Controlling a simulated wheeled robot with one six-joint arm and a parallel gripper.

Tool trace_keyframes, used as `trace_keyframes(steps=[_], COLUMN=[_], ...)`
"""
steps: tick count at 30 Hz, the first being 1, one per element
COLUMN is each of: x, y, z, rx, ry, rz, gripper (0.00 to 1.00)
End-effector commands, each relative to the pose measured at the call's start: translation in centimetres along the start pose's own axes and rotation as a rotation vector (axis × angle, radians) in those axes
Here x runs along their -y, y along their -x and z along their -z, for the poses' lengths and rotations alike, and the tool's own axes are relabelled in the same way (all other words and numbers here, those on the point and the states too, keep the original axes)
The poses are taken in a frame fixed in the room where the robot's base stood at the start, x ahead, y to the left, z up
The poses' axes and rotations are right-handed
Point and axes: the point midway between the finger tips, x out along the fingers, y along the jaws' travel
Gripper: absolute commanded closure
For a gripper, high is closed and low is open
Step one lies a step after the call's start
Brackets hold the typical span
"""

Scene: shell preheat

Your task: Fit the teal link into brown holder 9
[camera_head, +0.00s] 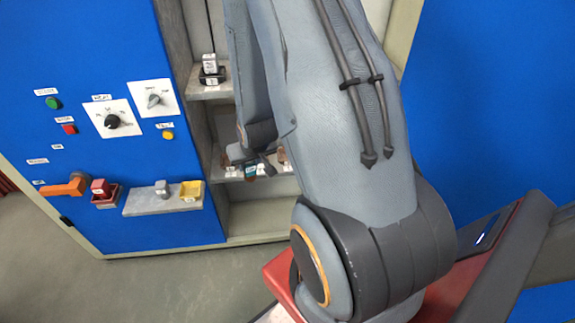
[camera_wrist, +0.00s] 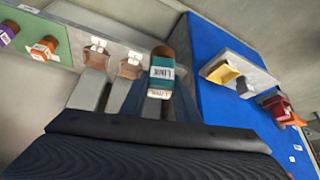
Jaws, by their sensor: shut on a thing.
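The teal link (camera_wrist: 162,72), with a white band lettered LINK, is between the fingers of my gripper (camera_wrist: 158,88) in the wrist view. My gripper is shut on it. A brown rounded part (camera_wrist: 164,51) shows just beyond the link, in line with the row of brown holders. I cannot tell whether the link is seated there. Two brown holders (camera_wrist: 97,53) (camera_wrist: 130,66) to the left look empty. Holder numbers are not readable. In the head view the teal link (camera_head: 251,171) is small at the lower shelf, beside my gripper (camera_head: 258,162).
A purple piece (camera_wrist: 7,33) and an orange piece (camera_wrist: 44,48) stand further left in the row. The blue cabinet (camera_head: 110,215) has knobs, buttons and an orange handle (camera_head: 65,187). A grey ledge (camera_head: 150,203) with a yellow tray (camera_head: 191,190) juts out. An upper shelf (camera_head: 215,91) holds a block.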

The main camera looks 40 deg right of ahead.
Motion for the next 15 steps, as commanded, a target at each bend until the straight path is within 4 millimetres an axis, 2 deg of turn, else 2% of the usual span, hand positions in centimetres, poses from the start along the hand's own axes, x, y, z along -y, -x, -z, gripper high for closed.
trace_keyframes(steps=[1, 6, 10, 15], x=[-2.3, -8.4, -12.0, -14.6], y=[-1.6, -3.6, -4.5, -5.0], z=[-0.6, -2.2, -3.6, -4.7], rx=[-0.001, -0.002, -0.002, -0.002], ry=[-0.039, -0.144, -0.206, -0.252], rz=[-0.023, -0.083, -0.119, -0.146], gripper=[0.99, 0.99, 0.99, 0.99])
